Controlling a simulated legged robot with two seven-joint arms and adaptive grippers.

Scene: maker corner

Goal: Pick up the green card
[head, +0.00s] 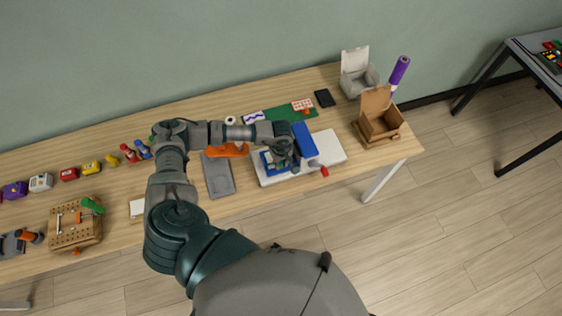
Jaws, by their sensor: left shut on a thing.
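My left gripper (284,153) reaches in from the left, over a white board (330,147) on the wooden table. It is shut on the green card (280,166), a small piece that shows only partly beneath the fingers. The gripper hides the exact grip. Blue parts of a fixture (305,140) with a red handle (324,171) lie around and to the right of the card. I cannot tell whether the card still touches the blue part below it. My right gripper is not in view.
A green mat (302,115) with small items lies behind the board. A grey tray (218,178) lies left of it. An open cardboard box (378,127) and a white box (356,80) stand at right. Toy cars and a pegboard block (72,226) fill the left.

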